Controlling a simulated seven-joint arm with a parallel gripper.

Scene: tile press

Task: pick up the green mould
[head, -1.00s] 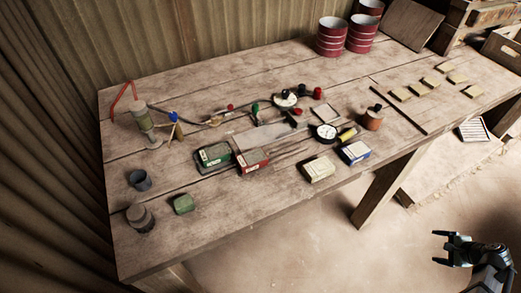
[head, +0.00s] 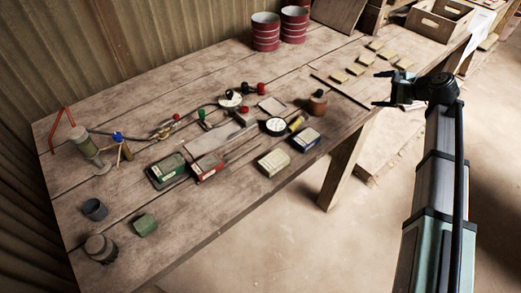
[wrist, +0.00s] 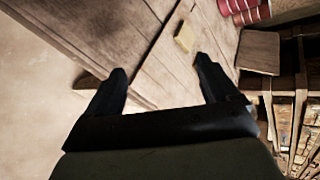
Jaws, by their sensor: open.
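Two green things show in the head view, and I cannot tell for certain which one is the mould. A small green block (head: 145,224) sits near the table's front left. A flat green box (head: 168,170) with a pale label lies farther back, left of a red box (head: 207,165). My gripper (head: 379,89) is open and empty by the table's right front edge, far to the right of both. The wrist view shows its two fingers (wrist: 162,68) spread apart with nothing between them; no green thing shows there.
A pale box (head: 273,163), blue box (head: 305,139), gauge (head: 275,126) and brown bottle (head: 317,103) lie between. Several tan tiles (head: 356,69) are at the right.

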